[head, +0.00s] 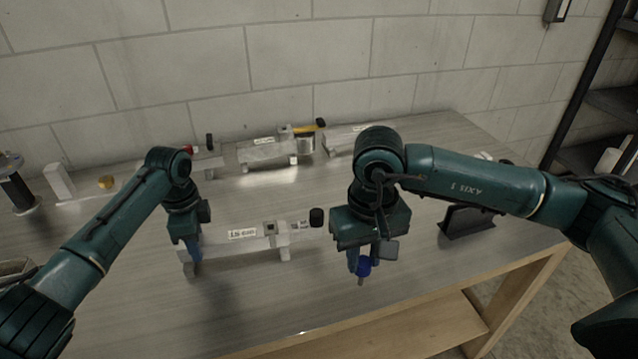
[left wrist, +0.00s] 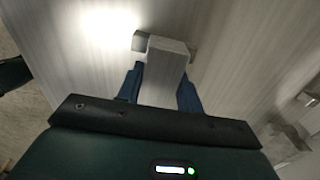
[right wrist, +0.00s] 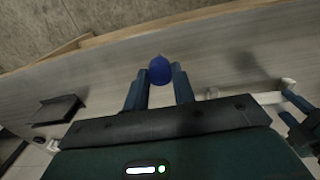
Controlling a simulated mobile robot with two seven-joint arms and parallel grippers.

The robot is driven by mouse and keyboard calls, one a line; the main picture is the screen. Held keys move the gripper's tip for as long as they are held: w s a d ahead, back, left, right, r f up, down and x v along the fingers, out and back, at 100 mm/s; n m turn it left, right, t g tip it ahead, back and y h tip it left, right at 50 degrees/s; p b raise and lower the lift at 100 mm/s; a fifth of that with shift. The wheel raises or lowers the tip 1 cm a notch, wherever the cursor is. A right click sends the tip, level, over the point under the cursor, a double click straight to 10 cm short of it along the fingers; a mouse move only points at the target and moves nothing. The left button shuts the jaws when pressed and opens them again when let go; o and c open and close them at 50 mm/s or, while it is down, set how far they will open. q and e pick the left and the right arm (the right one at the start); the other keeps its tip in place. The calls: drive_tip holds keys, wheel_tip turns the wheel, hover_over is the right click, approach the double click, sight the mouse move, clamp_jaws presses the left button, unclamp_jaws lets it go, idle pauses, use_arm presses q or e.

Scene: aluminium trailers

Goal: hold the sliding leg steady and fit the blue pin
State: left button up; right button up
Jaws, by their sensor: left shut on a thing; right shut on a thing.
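The sliding leg (head: 210,247) is a pale metal bar in a labelled sleeve (head: 243,234) with an upright collar (head: 283,240) and a black knob (head: 316,217) at its right. My left gripper (head: 190,262) is shut on the leg's left end, which shows between its fingers in the left wrist view (left wrist: 165,75). The blue pin (head: 363,267) has a round blue head, also seen in the right wrist view (right wrist: 160,70). My right gripper (head: 358,258) is shut on the pin and holds it right of the collar, apart from it. The pin's tip points down.
A black stand (head: 467,222) is at the right of the grey table (head: 300,320). More metal trailer parts (head: 268,153) with a yellow-handled piece (head: 308,128) stand at the back. A white block (head: 60,182) and a brass piece (head: 106,182) are at the left. The front table area is clear.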

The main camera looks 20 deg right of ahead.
drive_tip(key=w+a+r+m, duration=0.2)
drive_tip(key=w+a, duration=0.4)
drive_tip(key=w, duration=0.3)
drive_tip(key=w+a+r+m, duration=0.2)
drive_tip(key=w+a+r, duration=0.3)
drive_tip(key=w, duration=0.4)
drive_tip(key=shift+a+r, duration=0.3)
drive_tip(key=shift+a, duration=0.45)
drive_tip(key=shift+f, duration=2.9)
drive_tip(key=shift+f, duration=2.5)
drive_tip(key=o, duration=1)
drive_tip(key=shift+o, duration=0.2)
drive_tip(key=shift+r, duration=0.1)
wheel_tip(320, 180, up, 12)
